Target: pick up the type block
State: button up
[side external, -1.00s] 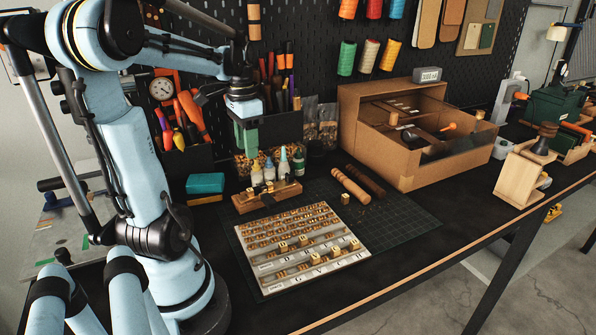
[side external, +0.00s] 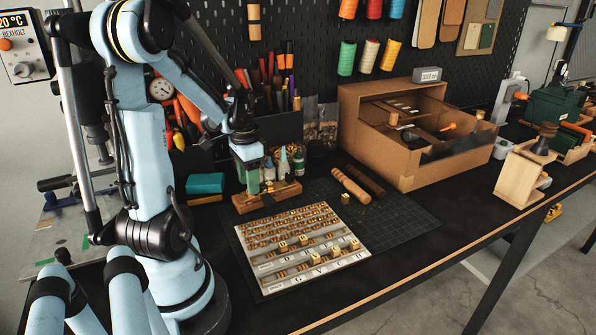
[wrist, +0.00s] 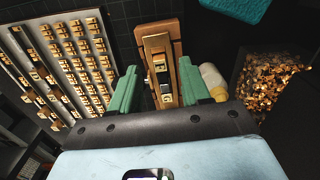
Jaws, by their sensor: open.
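Small brass-coloured type blocks (side external: 283,247) stand in rows on the white type tray (side external: 350,262), which also shows in the wrist view (wrist: 83,58). One loose type block (side external: 345,198) sits apart on the mat. A wooden holder (side external: 285,193) lies behind the tray; in the wrist view the holder (wrist: 176,33) has a slot with small metal and dark pieces (wrist: 160,65). My gripper (side external: 253,182) is above the holder's left part. In the wrist view its green fingers (wrist: 159,80) are open on either side of the holder, with nothing held.
Small bottles (side external: 283,163) stand close behind the holder, and a teal box (side external: 205,184) lies to its left. Wooden rollers (side external: 350,185) lie on the dark cutting mat (side external: 400,218). A cardboard box (side external: 405,165) stands at the back right. The mat's right part is clear.

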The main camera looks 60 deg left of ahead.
jog(key=shift+f, duration=1)
jog(key=shift+c, duration=0.2)
grip_shut()
dwell(0.6)
